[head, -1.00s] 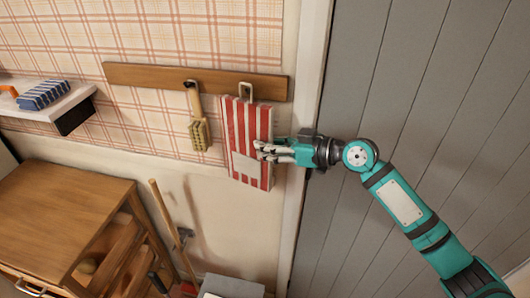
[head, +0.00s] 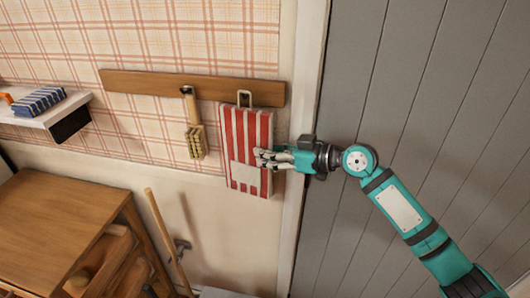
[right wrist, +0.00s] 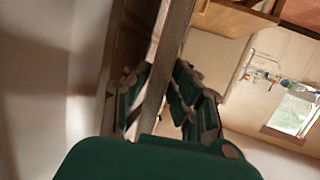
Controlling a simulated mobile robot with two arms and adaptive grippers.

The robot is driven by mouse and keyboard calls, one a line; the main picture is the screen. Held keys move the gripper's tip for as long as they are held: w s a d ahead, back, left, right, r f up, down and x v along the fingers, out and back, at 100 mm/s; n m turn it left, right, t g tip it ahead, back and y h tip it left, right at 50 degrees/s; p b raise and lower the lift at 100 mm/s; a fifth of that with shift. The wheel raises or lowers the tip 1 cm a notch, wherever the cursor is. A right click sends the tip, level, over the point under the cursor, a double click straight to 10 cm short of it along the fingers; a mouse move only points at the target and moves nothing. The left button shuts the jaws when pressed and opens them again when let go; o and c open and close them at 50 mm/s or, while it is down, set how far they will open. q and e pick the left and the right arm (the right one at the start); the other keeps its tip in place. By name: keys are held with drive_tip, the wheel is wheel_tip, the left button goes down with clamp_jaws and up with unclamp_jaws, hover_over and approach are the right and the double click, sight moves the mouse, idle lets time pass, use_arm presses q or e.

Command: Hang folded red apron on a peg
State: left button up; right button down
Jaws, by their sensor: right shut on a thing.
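Whether the loop is around a peg cannot be made out. My right gripper (head: 262,158) is shut on the apron's right edge, at its lower half. In the right wrist view the apron shows edge-on as a thin strip (right wrist: 165,75) between the fingers. My left gripper is not in view.
A brush (head: 194,135) hangs on the rail left of the apron. A white shelf (head: 70,108) with a blue striped folded cloth (head: 38,101) is at the left. A wooden cabinet (head: 60,220) and a broom handle (head: 165,235) stand below. A door frame (head: 302,90) is close on the right.

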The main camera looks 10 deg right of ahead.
drive_tip(key=shift+d+f, duration=0.1)
drive_tip(key=c, duration=1.1)
unclamp_jaws()
drive_tip(key=shift+w, duration=0.15)
drive_tip(key=shift+o, duration=0.2)
